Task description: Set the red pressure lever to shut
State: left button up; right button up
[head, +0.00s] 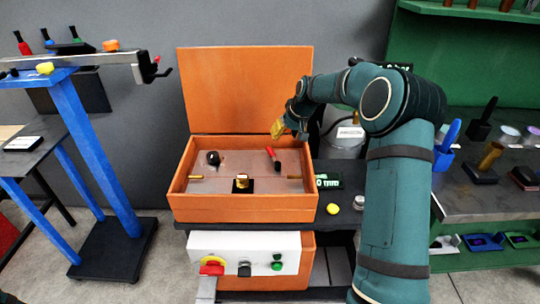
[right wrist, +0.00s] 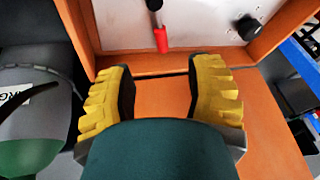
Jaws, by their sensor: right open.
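The red pressure lever (head: 270,152) is inside the open orange box, on the right of its pale floor panel. In the right wrist view the lever's red grip (right wrist: 161,40) ends close to the box wall, with a dark shaft beyond it. My right gripper (head: 278,128) hangs above the box's back right part, near the lid. In the right wrist view its yellow fingers (right wrist: 162,72) are spread apart with nothing between them, short of the red grip and not touching it. No shut marking can be read. My left gripper is out of view.
The orange box (head: 240,208) has its lid (head: 245,90) raised behind. A black knob (head: 213,158) and a brass piece on a black block (head: 242,184) are inside. A white control panel (head: 243,245) is below. A grey cylinder (head: 346,140) stands behind my right arm.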

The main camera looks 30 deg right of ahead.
aim_at(274, 155)
jog(key=b+x, duration=0.2)
jog(key=x, duration=1)
jog(key=shift+w+f, duration=0.1)
jog(key=shift+f, duration=0.25)
grip_shut()
